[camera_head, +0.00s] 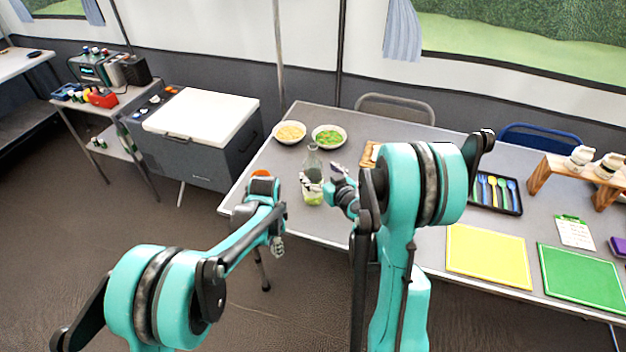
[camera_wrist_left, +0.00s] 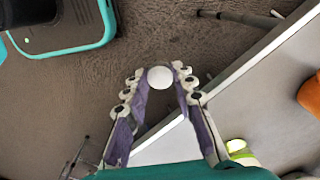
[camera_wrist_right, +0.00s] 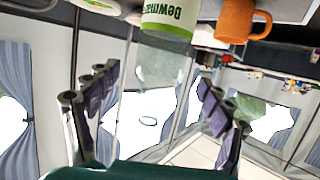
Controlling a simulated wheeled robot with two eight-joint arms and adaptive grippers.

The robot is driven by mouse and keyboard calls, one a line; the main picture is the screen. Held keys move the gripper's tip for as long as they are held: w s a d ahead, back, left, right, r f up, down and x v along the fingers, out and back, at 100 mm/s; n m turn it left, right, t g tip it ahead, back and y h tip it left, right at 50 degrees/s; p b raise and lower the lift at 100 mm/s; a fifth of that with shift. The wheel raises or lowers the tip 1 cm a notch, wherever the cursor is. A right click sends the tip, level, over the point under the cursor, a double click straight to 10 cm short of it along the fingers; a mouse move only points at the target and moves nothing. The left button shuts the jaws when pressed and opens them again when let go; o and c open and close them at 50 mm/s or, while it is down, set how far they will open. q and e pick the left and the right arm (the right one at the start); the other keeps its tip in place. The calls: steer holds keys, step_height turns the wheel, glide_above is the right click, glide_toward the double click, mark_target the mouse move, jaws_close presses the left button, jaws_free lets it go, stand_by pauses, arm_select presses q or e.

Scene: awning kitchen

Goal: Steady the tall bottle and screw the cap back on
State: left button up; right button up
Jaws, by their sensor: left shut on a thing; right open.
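The tall clear bottle (camera_head: 312,161) with a green and white label stands upright near the table's front left edge. In the right wrist view its labelled body (camera_wrist_right: 170,18) is at the top and its open mouth (camera_wrist_right: 148,121) lies between the fingers. My right gripper (camera_head: 322,181) is open, with its fingers at the bottle; contact cannot be told. My left gripper (camera_head: 278,244) is in front of the table edge, pointing down. In the left wrist view it is shut on a round white cap (camera_wrist_left: 160,77), held at the fingertips over the floor, apart from the bottle.
An orange mug (camera_wrist_left: 311,95) stands left of the bottle. Two bowls of food (camera_head: 289,132) (camera_head: 328,136) are behind it. A yellow board (camera_head: 487,251), a green board (camera_head: 585,275) and a cutlery tray (camera_head: 515,208) lie further right. A white-topped cooler (camera_head: 200,112) stands left of the table.

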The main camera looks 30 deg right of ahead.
arm_select(q)
step_height(320, 180, down, 2)
steer(key=shift+f+b, duration=0.15)
steer(key=shift+b, duration=0.9)
arm_select(e)
steer(key=x, duration=0.4)
steer(key=shift+w+f, duration=0.2)
steer(key=shift+f, duration=0.25)
steer(key=shift+w, duration=0.3)
steer(key=shift+r, duration=0.1)
jaws_close()
steer(key=shift+r, duration=0.1)
